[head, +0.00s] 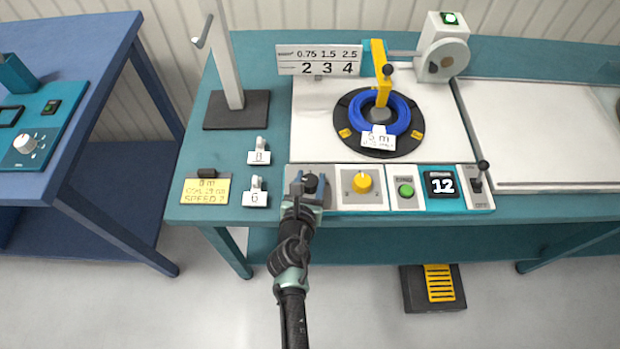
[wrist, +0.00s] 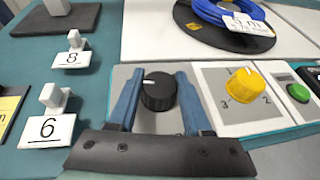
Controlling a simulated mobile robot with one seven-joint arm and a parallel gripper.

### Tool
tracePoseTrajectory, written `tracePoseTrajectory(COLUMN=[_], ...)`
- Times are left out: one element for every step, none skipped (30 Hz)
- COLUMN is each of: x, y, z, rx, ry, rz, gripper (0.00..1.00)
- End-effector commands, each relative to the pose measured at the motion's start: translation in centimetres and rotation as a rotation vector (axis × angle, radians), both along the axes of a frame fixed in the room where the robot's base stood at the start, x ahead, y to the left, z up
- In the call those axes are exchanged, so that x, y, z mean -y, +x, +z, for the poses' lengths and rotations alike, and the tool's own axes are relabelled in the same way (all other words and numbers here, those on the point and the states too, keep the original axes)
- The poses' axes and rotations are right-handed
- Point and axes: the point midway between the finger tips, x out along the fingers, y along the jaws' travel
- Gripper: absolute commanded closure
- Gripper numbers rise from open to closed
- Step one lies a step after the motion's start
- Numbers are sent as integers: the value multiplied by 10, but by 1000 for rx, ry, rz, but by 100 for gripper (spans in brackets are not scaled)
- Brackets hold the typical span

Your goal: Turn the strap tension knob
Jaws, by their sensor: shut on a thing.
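A black knob (head: 311,184) sits on the grey panel at the front left of the bench's control row. It also shows in the wrist view (wrist: 158,93), with a short white mark on its top pointing left. My gripper (head: 311,177) is shut on this black knob, with one blue finger on each side of it. In the wrist view the fingers (wrist: 158,76) lie along the knob's left and right sides. Any label on the knob's panel is hidden or too small to read.
Right of it are a yellow knob (head: 362,183) marked 1, 2, 3, a green button (head: 406,190), a display (head: 442,185) reading 12 and a lever switch (head: 479,177). Tags 8 (wrist: 73,58) and 6 (wrist: 50,128) stand left. A blue cable coil (head: 397,118) lies behind.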

Motion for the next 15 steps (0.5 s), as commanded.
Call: tracePoseTrajectory(x=[0, 0, -1, -1, -1, -1, -1, -1, -1, -2, -2, -2, -2, -2, -2], y=[0, 0, 0, 0, 0, 0, 0, 0, 0, 0, 0, 0, 0, 1, 1], z=[-1, -1, -2, -2, -3, -3, -3, -4, -4, -5, -5, -5, -4, -4, -4], rx=[-1, -1, -1, 0, 0, 1, 1, 1, 1, 1, 2, 2, 3, 3, 3], ry=[0, -1, -2, -1, -2, -1, -1, -2, -1, -1, -2, 0, -2, -1, 0], rz=[-4, -8, -14, -21, -31, -44, -58, -73, -95, -113, -132, -161, -184, -208, -239], gripper=[100, 100, 100, 100, 100, 100, 100, 100, 100, 100, 100, 100, 100, 100, 100])
